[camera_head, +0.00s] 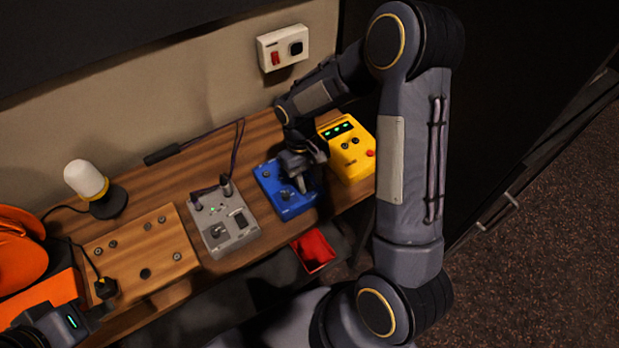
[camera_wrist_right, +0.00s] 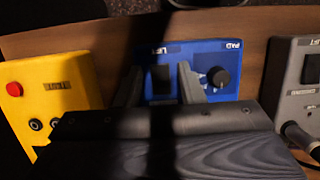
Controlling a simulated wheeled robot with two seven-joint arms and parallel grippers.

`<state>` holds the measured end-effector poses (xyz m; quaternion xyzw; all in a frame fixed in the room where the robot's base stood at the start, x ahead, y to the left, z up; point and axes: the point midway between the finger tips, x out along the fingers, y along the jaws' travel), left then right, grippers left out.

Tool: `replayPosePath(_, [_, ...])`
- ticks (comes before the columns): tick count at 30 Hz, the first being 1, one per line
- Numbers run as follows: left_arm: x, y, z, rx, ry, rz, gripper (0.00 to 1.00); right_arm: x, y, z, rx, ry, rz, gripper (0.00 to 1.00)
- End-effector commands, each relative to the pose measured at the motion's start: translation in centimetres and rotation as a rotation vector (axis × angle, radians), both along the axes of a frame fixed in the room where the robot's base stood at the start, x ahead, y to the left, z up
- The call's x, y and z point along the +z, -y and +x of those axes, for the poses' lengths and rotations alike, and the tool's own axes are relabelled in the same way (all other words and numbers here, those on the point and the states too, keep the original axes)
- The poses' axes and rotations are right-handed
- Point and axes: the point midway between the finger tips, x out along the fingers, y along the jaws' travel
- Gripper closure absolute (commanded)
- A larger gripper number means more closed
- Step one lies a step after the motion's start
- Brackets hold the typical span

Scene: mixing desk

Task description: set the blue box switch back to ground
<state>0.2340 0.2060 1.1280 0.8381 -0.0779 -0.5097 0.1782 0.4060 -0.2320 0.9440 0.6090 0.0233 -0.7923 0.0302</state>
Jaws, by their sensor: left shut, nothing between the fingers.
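The blue box (camera_head: 284,200) stands on the wooden desk between the grey box and the yellow box. In the right wrist view its face (camera_wrist_right: 208,54) carries a dark switch (camera_wrist_right: 161,79) near a LIFT label, and a round black knob (camera_wrist_right: 218,77) near a PAD label. I cannot tell which way the switch is set. My right gripper (camera_wrist_right: 159,80) is open, its two fingers apart on either side of the switch; contact is unclear. In the head view the right gripper (camera_head: 299,178) hides part of the box. My left gripper (camera_head: 84,317) is shut and empty at lower left.
The grey box (camera_head: 222,238) is left of the blue box, the yellow box (camera_head: 351,165) right. A red tray (camera_head: 313,251) sits below the desk's front edge. A wooden panel (camera_head: 140,245), white lamp (camera_head: 87,180) and orange headphones (camera_head: 20,255) are left. Cables cross the back.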

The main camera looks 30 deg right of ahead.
Motion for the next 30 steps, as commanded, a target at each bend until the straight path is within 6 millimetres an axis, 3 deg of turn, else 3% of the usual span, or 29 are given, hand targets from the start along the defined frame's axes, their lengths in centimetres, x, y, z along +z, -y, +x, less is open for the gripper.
replayPosePath(11, [-0.1, 0.0, 0.0, 0.000, 0.000, 0.000, 1.00, 0.3, 0.0, 0.1, 0.001, 0.002, 0.000, 0.58])
replayPosePath(24, [-1.2, 0.0, 0.0, 0.000, 0.000, 0.000, 1.00, 6.6, -0.1, 1.9, 0.001, 0.004, 0.000, 0.58])
replayPosePath(30, [-1.3, 0.0, 0.0, 0.000, 0.000, 0.000, 1.00, 7.5, -0.2, 2.0, 0.001, 0.001, 0.000, 0.58])
